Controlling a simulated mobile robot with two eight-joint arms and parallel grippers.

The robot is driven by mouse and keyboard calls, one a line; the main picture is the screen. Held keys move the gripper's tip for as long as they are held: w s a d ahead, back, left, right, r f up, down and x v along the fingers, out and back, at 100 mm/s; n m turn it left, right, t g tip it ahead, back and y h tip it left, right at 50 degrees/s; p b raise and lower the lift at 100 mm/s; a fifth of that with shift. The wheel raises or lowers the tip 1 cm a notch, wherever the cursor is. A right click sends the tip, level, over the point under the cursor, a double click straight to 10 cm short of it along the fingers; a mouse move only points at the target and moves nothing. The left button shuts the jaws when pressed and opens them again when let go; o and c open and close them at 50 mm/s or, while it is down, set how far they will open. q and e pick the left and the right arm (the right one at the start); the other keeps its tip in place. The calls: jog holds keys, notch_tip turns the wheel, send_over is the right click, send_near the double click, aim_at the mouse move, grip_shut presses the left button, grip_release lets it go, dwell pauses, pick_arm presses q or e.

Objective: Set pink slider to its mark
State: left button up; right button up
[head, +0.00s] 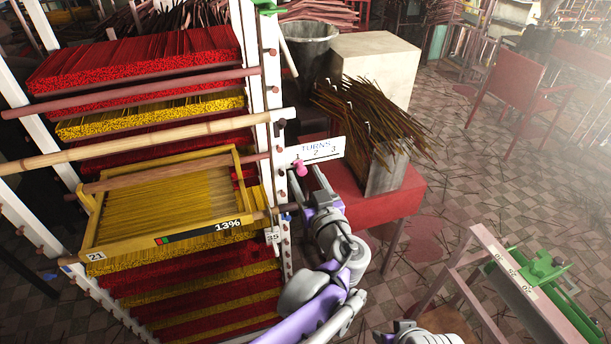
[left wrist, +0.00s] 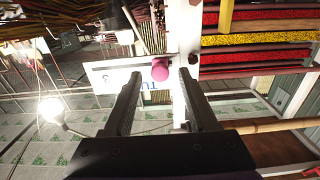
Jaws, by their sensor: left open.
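The pink slider (head: 300,168) is a small rounded knob at the left part of a white plate marked TURNS (head: 318,151), near the numeral 1. The plate is fixed to a white upright post. My left gripper (head: 309,181) is open, just below and right of the slider in the head view. In the left wrist view the pink slider (left wrist: 160,70) shows between the tips of the open left gripper (left wrist: 158,78). I see no contact, and the depth gap is hard to tell. Part of the plate's lettering is hidden behind the fingers. My right gripper is not visible.
A rack with red and yellow incense bundles and a yellow tray (head: 90,236) fills the left. Wooden poles (head: 140,143) cross it. Brown sticks (head: 370,115) and a red table (head: 410,197) stand behind the plate. A pink bench with a green device (head: 543,265) stands right.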

pick_arm(q)
jog(key=shift+w+a, duration=0.1)
jog(key=shift+w, duration=0.05)
grip_shut()
dwell(1.4)
